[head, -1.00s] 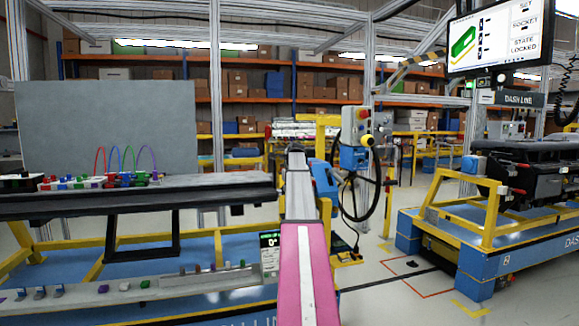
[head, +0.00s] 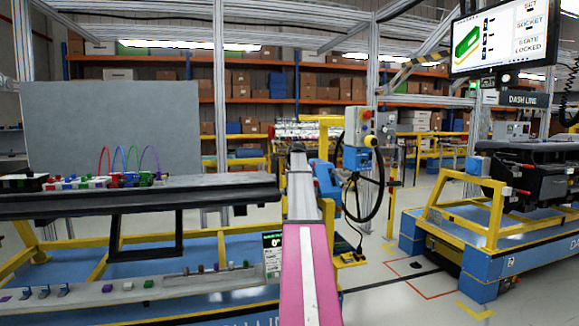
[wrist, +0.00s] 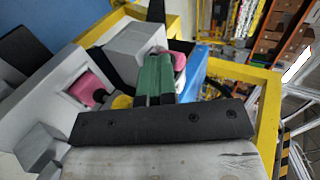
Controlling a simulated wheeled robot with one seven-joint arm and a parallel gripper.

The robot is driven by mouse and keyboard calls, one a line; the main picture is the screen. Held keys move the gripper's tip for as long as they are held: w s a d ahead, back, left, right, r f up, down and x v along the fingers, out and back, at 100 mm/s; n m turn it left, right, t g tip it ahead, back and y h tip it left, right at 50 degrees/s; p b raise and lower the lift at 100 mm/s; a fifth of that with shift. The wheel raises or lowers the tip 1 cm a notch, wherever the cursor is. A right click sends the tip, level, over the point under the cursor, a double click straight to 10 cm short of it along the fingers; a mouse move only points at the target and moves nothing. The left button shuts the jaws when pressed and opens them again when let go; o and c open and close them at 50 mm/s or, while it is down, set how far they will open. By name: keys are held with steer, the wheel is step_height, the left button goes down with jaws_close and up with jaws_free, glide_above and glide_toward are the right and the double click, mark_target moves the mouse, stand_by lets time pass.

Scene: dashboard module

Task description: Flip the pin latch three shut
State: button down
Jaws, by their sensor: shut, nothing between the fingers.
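In the wrist view, my gripper (wrist: 156,72) shows as two green fingers pressed together, with nothing seen between them. They reach over grey housings. One grey housing (wrist: 55,105) at the left has a pink part (wrist: 84,88) in a square recess. A second grey block (wrist: 135,46) stands just beyond the fingers, with another pink part (wrist: 179,60) to its right. A small yellow round part (wrist: 122,102) lies left of the finger bases. I cannot tell which of these is pin latch three, or whether the fingers touch anything. In the head view my arm hides the gripper.
A monitor (head: 498,38) at the upper right shows a green connector and reads "SET SOCKET STATE LOCKED". A dark dashboard beam (head: 130,203) with coloured parts lies at the left. A yellow and blue cart (head: 465,230) stands right.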

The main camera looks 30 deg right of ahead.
steer(key=a+f+v, duration=0.1)
steer(key=v, duration=1.2)
steer(key=shift+s+a+f, duration=0.3)
steer(key=shift+s+a, duration=0.15)
